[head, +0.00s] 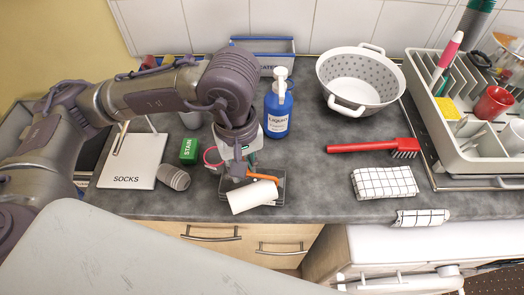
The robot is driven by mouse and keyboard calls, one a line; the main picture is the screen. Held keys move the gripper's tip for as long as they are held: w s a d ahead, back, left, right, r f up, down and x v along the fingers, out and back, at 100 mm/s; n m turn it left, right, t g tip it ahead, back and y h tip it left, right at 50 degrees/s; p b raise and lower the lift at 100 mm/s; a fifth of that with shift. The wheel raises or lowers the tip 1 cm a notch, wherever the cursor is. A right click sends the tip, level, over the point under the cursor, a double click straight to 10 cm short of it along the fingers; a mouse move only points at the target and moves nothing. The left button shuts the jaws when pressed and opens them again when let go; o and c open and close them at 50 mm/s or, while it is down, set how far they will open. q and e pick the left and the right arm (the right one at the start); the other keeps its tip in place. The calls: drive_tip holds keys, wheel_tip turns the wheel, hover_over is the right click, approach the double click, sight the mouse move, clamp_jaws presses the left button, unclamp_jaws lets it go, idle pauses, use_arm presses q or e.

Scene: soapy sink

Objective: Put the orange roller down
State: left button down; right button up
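The orange roller has an orange handle (264,178) and a white cylindrical roll (251,196). It is in the middle of the head view, above or against a small grey tray (281,190) near the counter's front edge. My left gripper (240,172) points down at the roller and appears shut on its orange handle; the fingers partly hide the contact. The roll sits in front of the fingertips, slightly tilted, and covers part of the tray. I cannot tell whether the roller touches the tray. My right gripper is not in view.
A blue soap bottle (277,108) stands just behind the tray. A green STAIN box (189,151), a grey brush-like item (174,177) and a SOCKS board (133,160) lie left. A colander (360,80), red brush (370,147) and checked cloth (384,183) are right. Bare counter (320,185) lies between.

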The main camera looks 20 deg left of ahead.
sight(260, 199)
use_arm(q)
drive_tip(key=s+d+n+b, duration=0.1)
drive_tip(key=n, duration=0.2)
drive_tip(key=s+d+f+n+b, duration=0.1)
drive_tip(key=s+d+n, duration=0.1)
drive_tip(key=n, duration=0.1)
drive_tip(key=s+d+n+b, duration=0.1)
drive_tip(key=d+n, duration=0.1)
drive_tip(key=n, duration=0.1)
drive_tip(key=shift+s+f+n, duration=0.15)
drive_tip(key=shift+s+n, duration=0.1)
drive_tip(key=shift+n, duration=0.15)
drive_tip(key=shift+s+d+n+b, duration=0.25)
drive_tip(key=shift+s+n+b, duration=0.15)
drive_tip(key=shift+n, duration=0.5)
drive_tip(key=shift+s+d+n+b, duration=0.25)
drive_tip(key=shift+s+n, duration=0.1)
drive_tip(key=shift+n, duration=0.55)
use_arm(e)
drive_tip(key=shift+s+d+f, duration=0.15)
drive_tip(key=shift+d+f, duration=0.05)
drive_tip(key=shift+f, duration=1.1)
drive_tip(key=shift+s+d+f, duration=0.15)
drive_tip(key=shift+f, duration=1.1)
